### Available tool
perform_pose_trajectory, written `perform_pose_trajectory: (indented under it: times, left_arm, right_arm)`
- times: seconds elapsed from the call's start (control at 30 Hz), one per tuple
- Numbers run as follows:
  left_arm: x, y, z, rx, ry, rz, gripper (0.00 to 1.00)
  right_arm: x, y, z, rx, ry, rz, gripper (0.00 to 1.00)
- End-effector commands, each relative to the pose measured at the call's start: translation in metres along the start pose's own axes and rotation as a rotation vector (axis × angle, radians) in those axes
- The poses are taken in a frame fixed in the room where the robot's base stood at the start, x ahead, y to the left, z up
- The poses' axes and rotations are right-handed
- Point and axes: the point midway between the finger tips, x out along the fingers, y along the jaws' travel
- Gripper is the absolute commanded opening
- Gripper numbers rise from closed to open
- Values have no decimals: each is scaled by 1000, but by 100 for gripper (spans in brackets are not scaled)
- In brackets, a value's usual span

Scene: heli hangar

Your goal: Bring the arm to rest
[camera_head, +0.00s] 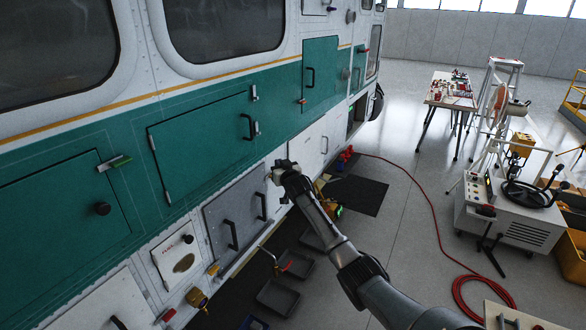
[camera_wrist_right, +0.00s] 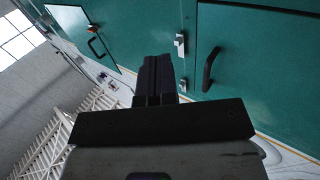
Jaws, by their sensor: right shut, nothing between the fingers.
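My right arm (camera_head: 332,232) reaches in from the lower right of the head view. Its gripper (camera_head: 282,172) is near the lower green side of the helicopter, by the right edge of a grey panel with two handles (camera_head: 216,226). In the right wrist view the gripper (camera_wrist_right: 158,75) has its two dark fingers together with nothing between them. Behind them is a green panel (camera_wrist_right: 258,55) with a black handle and a latch. I cannot tell whether the gripper touches the fuselage. My left gripper is not in view.
The helicopter's side (camera_head: 190,140) fills the left. Dark trays (camera_head: 278,297) lie on the floor below it. A red hose (camera_head: 430,215) curves across the floor. A white ground cart (camera_head: 510,205) and a tool table (camera_head: 450,92) stand at right. Grey floor between is mostly clear.

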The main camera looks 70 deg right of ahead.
Motion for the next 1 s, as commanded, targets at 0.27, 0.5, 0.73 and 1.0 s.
perform_pose_trajectory:
  times: [0.27, 0.5, 0.73, 1.0]
  left_arm:
    - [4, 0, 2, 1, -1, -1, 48]
    - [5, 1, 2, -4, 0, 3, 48]
    - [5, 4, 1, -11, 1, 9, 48]
    - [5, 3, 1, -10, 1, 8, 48]
  right_arm:
    - [-27, 21, 1, -1, 1, 1, 0]
    - [-38, 29, -1, 0, 1, 1, 0]
    - [-40, 30, -1, 0, 0, 1, 0]
    - [-40, 35, 12, -66, -78, 27, 0]
